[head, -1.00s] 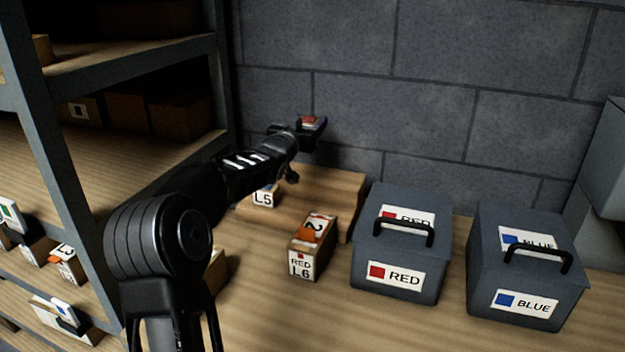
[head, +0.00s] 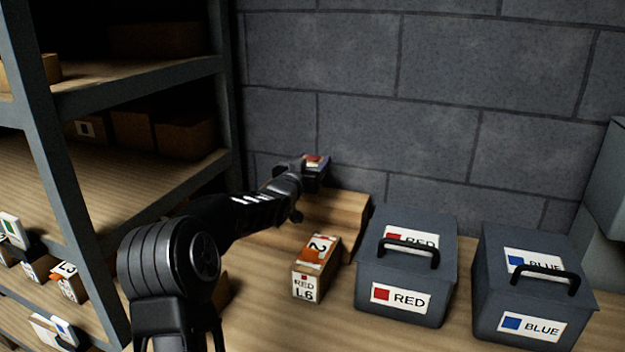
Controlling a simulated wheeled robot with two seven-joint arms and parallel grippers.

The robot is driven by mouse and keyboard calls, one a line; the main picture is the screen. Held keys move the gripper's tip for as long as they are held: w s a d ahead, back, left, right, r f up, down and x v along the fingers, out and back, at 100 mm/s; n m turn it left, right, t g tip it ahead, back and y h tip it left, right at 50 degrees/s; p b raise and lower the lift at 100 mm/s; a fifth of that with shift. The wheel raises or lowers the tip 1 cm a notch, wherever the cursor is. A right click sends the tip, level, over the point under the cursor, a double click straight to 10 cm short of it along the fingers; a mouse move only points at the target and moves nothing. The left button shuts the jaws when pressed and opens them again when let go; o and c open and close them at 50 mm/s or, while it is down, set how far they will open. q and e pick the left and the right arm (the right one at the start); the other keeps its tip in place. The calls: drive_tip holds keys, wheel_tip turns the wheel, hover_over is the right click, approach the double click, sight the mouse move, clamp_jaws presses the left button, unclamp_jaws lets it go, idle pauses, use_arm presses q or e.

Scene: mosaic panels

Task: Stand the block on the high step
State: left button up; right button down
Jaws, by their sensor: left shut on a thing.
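My left gripper (head: 313,174) is shut on a small block (head: 314,160) with an orange-red and white top face. It holds the block over the back of the wooden step (head: 346,208), close to the grey wall. Only the block's top shows clearly; the fingers hide its sides. I cannot tell whether its underside touches the step. My left arm covers much of the left part of the steps. My right gripper is not in view.
A box labelled RED L6 (head: 315,268) stands in front of the step. A grey RED case (head: 405,268) and a grey BLUE case (head: 533,288) stand to the right. A metal shelf (head: 48,150) with boxes rises on the left.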

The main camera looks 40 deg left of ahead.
use_arm(q)
wheel_tip(320, 180, down, 5)
drive_tip(key=shift+f, duration=0.1)
idle(0.3)
drive_tip(key=o, duration=1.5)
drive_tip(key=shift+o, duration=0.2)
